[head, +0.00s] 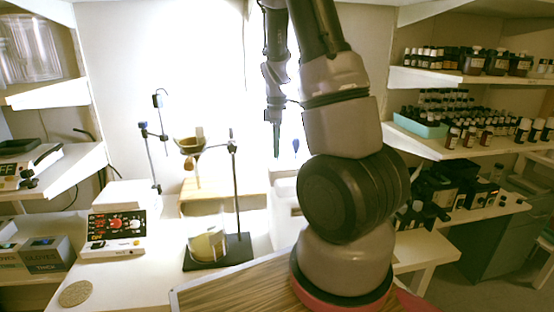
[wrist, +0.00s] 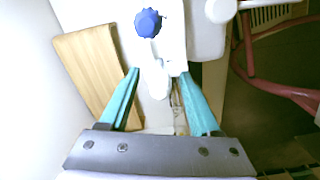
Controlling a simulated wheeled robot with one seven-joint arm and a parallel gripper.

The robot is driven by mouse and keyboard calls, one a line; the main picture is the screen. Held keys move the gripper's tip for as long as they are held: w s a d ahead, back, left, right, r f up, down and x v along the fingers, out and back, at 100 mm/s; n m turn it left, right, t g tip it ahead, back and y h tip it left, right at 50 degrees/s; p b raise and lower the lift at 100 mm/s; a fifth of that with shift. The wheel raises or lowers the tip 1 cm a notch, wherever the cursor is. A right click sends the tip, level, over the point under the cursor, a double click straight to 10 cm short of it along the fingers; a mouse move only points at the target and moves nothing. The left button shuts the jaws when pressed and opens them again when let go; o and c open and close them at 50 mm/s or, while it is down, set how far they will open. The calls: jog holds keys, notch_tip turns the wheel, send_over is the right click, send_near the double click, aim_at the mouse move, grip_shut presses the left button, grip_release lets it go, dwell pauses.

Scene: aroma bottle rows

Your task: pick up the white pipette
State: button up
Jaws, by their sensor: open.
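A small white object (wrist: 157,80) lies between and beyond my fingertips in the wrist view. It may be the white pipette, but it blends into the bright white surface around it and I cannot make out its full shape. My gripper (wrist: 160,73) has its two teal fingers spread apart, with nothing visibly clamped between them. In the head view, my gripper (head: 276,154) points downward over the bright back counter. The pipette cannot be made out there against the glare.
A blue knobbed object (wrist: 148,22) stands just beyond my fingertips. A wooden board (wrist: 88,62) lies left. In the head view, a stand (head: 236,190) with a dark base and a control box (head: 117,228) are left. Shelves of bottles (head: 462,101) are right.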

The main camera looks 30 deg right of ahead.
jog(key=shift+f, duration=0.65)
jog(key=c, duration=0.8)
notch_tip(320, 180, up, 10)
jog(key=shift+s, duration=0.1)
